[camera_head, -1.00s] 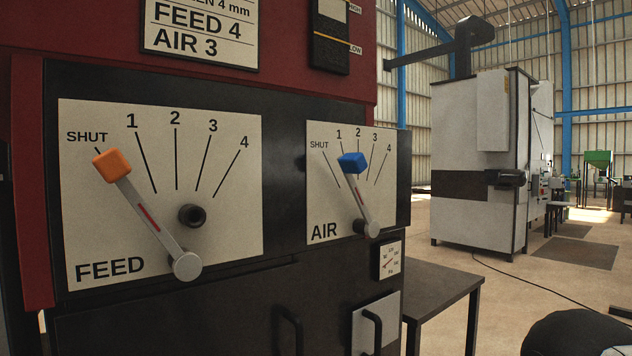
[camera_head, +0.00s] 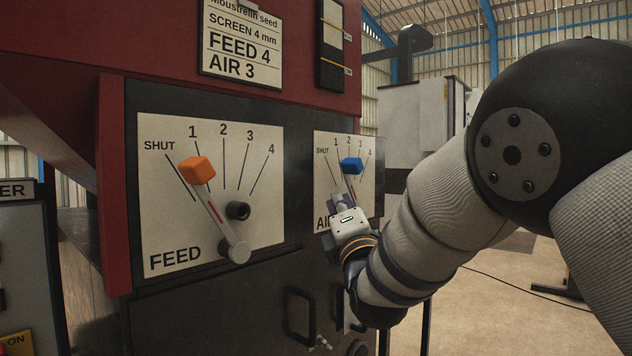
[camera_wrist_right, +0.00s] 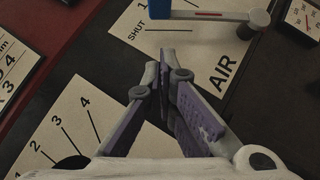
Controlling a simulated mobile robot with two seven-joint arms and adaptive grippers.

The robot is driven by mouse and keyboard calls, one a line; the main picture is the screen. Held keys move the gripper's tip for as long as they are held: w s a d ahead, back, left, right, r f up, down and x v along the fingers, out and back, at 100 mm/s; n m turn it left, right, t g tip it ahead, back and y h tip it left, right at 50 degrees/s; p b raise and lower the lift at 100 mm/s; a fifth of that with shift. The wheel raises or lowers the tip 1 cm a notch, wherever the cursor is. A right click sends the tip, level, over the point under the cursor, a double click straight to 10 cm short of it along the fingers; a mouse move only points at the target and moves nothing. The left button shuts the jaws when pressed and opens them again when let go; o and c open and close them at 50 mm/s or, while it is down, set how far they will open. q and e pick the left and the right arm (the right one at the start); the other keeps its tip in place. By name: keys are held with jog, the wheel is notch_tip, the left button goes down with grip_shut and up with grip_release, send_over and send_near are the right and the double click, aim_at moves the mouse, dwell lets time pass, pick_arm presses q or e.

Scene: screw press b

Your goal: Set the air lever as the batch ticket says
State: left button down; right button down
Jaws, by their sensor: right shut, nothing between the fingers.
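The ticket (camera_head: 241,45) above the panels reads FEED 4, AIR 3. The AIR panel (camera_head: 321,172) has marks SHUT, 1, 2, 3, 4. The air lever's blue knob (camera_head: 351,165) appears around marks 2 and 3 in the head view, but it stands off the plate, so I cannot tell its exact setting. In the right wrist view the blue knob (camera_wrist_right: 160,9) is cut off at the top, the lever's grey bar beyond the SHUT line. My right gripper (camera_head: 338,203) is shut and empty, in front of the lower AIR panel, below the knob. My left gripper is out of view.
The FEED panel (camera_head: 160,220) is left of the AIR panel, its orange-knobbed lever (camera_head: 197,170) near mark 1. A dark peg (camera_head: 238,210) sticks out there. A small gauge (camera_wrist_right: 303,14) is beside the AIR panel. Handles (camera_head: 299,315) project below.

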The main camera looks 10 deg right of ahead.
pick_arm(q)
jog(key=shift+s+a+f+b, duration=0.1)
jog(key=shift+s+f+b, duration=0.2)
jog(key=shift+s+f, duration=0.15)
pick_arm(e)
jog(key=w+d+r, duration=0.2)
jog(key=w+r, duration=0.1)
jog(key=w, duration=0.3)
jog(key=shift+d+r, duration=0.35)
jog(key=shift+r, duration=0.05)
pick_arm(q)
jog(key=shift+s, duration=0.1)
